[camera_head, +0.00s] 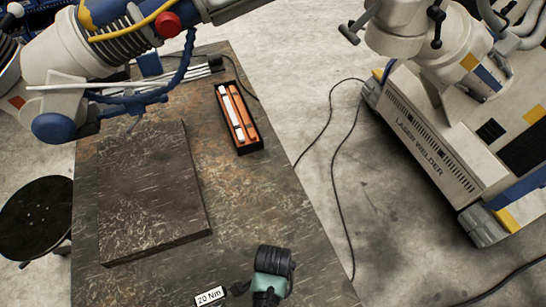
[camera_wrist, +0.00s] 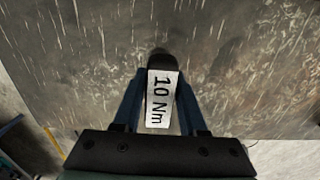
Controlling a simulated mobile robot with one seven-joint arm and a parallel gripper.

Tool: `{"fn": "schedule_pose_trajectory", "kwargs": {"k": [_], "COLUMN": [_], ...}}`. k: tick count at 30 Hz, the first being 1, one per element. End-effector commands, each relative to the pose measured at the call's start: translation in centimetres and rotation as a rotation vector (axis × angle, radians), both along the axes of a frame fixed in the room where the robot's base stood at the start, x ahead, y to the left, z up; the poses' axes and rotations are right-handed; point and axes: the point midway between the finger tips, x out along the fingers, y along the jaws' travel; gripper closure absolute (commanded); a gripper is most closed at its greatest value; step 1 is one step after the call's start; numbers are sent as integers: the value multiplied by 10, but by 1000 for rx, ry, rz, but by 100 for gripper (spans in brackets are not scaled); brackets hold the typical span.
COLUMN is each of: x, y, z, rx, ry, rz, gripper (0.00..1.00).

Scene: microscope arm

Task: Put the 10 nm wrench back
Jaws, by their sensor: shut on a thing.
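The 10 Nm wrench (camera_wrist: 161,100) shows in the wrist view as a white label reading "10 Nm" with a dark rounded end above it. My gripper (camera_wrist: 160,76) is shut on it, with one blue finger on each side.
The dark metal bench (camera_head: 245,190) carries a thick raised plate (camera_head: 150,190) at left and a black tray (camera_head: 256,143) with orange and white sticks at the back. A laser welder (camera_head: 425,140) stands on the floor at right. A black stool (camera_head: 35,215) is at left.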

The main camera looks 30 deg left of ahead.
Motion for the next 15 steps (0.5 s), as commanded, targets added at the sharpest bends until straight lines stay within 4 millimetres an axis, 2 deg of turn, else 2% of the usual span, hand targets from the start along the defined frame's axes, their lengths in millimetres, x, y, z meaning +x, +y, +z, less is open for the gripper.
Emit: {"fn": "schedule_pose_trajectory", "kwargs": {"k": [1, 2, 6, 7, 15], "x": [1, 0, 0, 0, 0], "y": [0, 0, 0, 0, 0], "z": [-2, -3, -2, -2, -1], "rx": [0, -1, -1, -1, -1], "ry": [-1, 1, 1, 1, 1], "rz": [0, 0, 0, 0, 0], "gripper": [100, 57, 32, 29, 29]}}
